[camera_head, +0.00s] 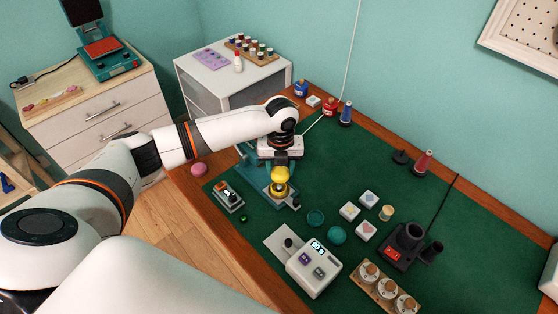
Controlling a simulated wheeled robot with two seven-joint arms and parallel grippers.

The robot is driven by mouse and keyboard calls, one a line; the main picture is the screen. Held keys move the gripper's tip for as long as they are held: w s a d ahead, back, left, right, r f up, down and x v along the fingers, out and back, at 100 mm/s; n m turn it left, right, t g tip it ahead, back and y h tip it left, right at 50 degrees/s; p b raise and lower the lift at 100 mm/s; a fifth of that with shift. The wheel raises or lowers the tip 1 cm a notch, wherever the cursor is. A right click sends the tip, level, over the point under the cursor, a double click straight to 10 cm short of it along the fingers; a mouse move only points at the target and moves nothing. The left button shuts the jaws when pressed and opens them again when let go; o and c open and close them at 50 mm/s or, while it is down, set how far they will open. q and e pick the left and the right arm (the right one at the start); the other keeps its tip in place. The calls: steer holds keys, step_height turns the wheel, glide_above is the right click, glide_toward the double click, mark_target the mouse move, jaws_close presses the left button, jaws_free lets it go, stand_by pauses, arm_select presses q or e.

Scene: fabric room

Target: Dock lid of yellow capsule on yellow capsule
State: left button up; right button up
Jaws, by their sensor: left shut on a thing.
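My left arm reaches in from the left across the table. My left gripper (281,163) points down and is shut on the lid of the yellow capsule (280,173). The yellow capsule (279,188) is directly below the lid, on a teal stand (268,197) near the left side of the green mat. The lid and capsule look lined up one above the other. At this size I cannot tell whether they touch. The fingertips are small and partly hidden by the gripper body. My right gripper is not in view.
A grey device (228,196) stands left of the stand. A white machine with a display (315,268) stands in front. The green mat (465,225) is clear farther right.

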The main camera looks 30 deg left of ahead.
mark_target(279, 185)
arm_select(q)
steer(key=shift+w+a+f+m, duration=0.25)
steer(key=shift+a+m, duration=0.15)
steer(key=shift+m, duration=0.6)
step_height(279, 185, down, 6)
steer(key=b, duration=0.5)
steer(key=shift+r+b, duration=0.15)
steer(key=shift+b, duration=0.15)
steer(key=shift+r+p, duration=0.1)
steer(key=shift+p, duration=0.3)
steer(key=shift+p, duration=0.35)
stand_by(0.4)
